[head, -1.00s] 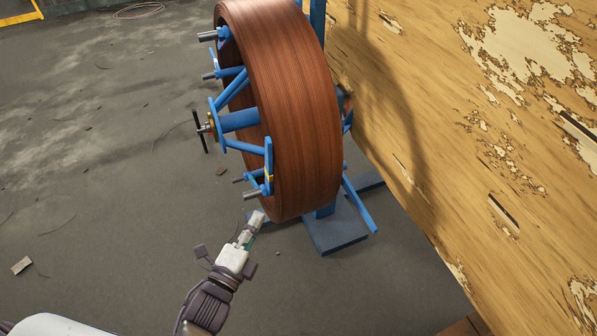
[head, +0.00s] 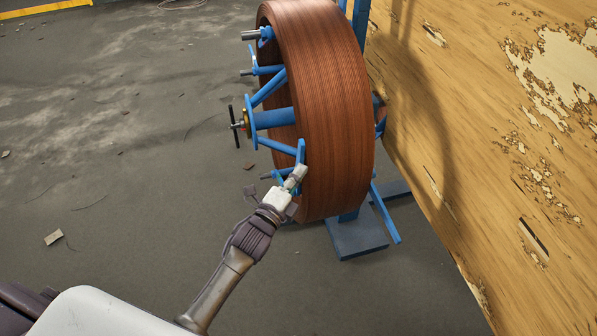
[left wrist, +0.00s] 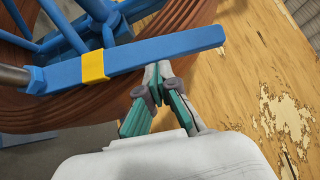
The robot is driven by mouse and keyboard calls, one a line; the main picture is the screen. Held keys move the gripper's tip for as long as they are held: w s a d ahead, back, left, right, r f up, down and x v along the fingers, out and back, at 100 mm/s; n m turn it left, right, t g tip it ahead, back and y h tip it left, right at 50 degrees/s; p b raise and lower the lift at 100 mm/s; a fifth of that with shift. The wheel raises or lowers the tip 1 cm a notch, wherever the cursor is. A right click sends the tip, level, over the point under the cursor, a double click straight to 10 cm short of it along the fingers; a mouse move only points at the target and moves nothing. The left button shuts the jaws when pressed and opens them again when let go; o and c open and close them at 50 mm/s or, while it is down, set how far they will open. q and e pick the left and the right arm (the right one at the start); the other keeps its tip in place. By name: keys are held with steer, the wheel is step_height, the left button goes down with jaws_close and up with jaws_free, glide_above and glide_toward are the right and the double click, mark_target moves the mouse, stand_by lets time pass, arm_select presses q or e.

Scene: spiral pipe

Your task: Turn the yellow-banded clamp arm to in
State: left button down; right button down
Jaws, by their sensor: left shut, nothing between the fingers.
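The yellow-banded clamp arm (left wrist: 150,58) is a flat blue bar with a yellow band (left wrist: 95,66), seen close in the left wrist view. It lies across the face of the brown coil, its free end at the right reaching the coil's outer edge. In the head view the clamp arm (head: 301,151) shows at the lower front of the blue spoked hub. My left gripper (head: 298,177) is shut and empty, just by the clamp arm's lower part. In the left wrist view its fingertips (left wrist: 158,72) are close under the bar; I cannot tell whether they touch. My right gripper is not in view.
The ribbed brown coil (head: 325,100) stands upright on a blue stand (head: 357,237). A black crank handle (head: 234,125) sticks out left of the hub. A worn wooden wall (head: 490,170) stands close on the right. The grey floor (head: 120,190) at left is mostly clear.

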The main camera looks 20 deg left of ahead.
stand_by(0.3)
arm_select(q)
steer(key=shift+w+a+r, duration=0.25)
steer(key=shift+w+a, duration=0.1)
steer(key=shift+w, duration=0.15)
steer(key=shift+w+a+r, duration=0.25)
steer(key=shift+w+a, duration=0.05)
steer(key=shift+w, duration=0.15)
steer(key=shift+s+f, duration=0.1)
